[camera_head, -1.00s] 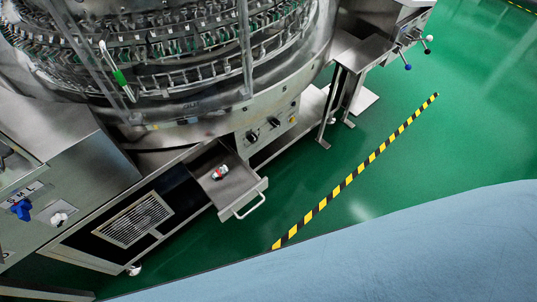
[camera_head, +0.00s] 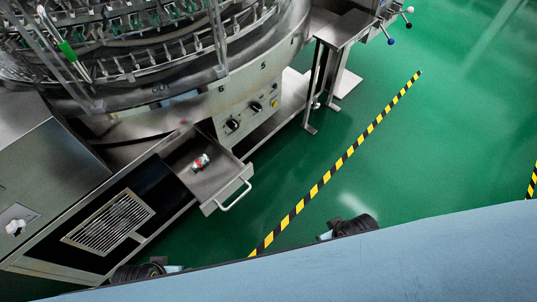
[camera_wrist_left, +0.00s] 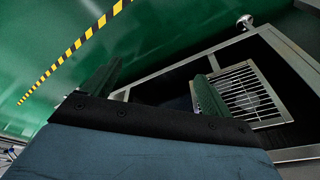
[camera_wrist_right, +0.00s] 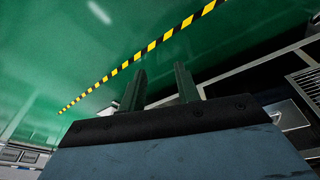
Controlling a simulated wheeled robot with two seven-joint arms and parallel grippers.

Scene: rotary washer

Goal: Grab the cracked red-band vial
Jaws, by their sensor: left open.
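A small vial (camera_head: 200,162) with red, white and dark parts lies in the open metal drawer (camera_head: 213,184) of the machine in the head view. It is too small there to make out a crack. My left gripper (camera_wrist_left: 158,70) shows in the left wrist view with its two fingers apart and nothing between them. My right gripper (camera_wrist_right: 160,69) shows in the right wrist view, also with fingers apart and empty. Neither gripper is at the vial, and the vial cannot be made out in either wrist view.
The round washer machine (camera_head: 185,88) stands above and behind the drawer. A vented panel (camera_head: 108,218) is left of the drawer, and knobs (camera_head: 233,125) are right of it. The drawer handle (camera_head: 236,197) sticks out. A yellow-black floor stripe (camera_head: 340,163) crosses clear green floor.

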